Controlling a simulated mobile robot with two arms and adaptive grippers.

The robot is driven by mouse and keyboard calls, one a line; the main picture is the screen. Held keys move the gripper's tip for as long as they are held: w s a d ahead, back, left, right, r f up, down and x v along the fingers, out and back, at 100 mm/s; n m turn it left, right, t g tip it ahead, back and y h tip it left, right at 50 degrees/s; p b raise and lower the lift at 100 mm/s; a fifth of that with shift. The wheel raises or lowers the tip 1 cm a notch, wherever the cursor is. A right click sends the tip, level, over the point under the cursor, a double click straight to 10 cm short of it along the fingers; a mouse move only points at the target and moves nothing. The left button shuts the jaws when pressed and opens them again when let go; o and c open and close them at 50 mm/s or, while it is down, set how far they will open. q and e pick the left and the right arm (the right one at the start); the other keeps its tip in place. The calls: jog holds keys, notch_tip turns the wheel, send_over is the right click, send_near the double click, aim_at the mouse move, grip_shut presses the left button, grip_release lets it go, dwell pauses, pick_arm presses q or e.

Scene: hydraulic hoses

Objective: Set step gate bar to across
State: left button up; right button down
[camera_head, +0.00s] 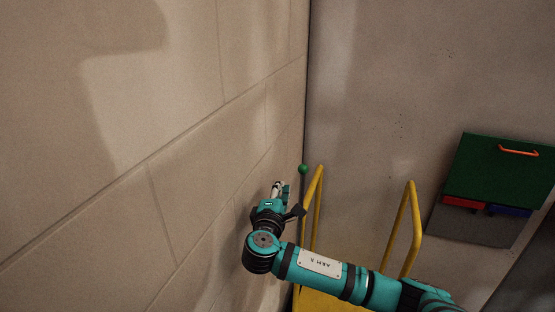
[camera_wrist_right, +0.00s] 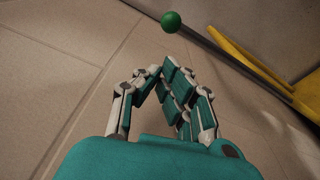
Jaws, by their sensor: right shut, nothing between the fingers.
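A green ball knob (camera_head: 303,169) shows near the wall corner, just left of the yellow step rails. In the right wrist view the green knob (camera_wrist_right: 171,21) is beyond the fingers, near the top middle. I take it to be the end of the step gate bar; how the bar lies is hard to make out. My right gripper (camera_head: 283,187) is close to the block wall, left of and slightly below the knob in the head view. Its fingers (camera_wrist_right: 163,76) are shut and empty, apart from the knob. My left gripper is out of view.
Two yellow handrails (camera_head: 413,225) rise from a yellow step (camera_head: 335,302) at the corner. The tiled wall (camera_head: 130,130) runs close along my right gripper's left side. A green box (camera_head: 497,172) with an orange handle is on the far wall at right.

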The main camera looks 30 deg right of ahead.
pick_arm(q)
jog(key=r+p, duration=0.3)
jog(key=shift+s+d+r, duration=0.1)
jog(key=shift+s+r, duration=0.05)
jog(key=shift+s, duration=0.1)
pick_arm(e)
jog(key=x, duration=0.9)
jog(key=shift+d, duration=0.35)
jog(key=shift+s, duration=0.1)
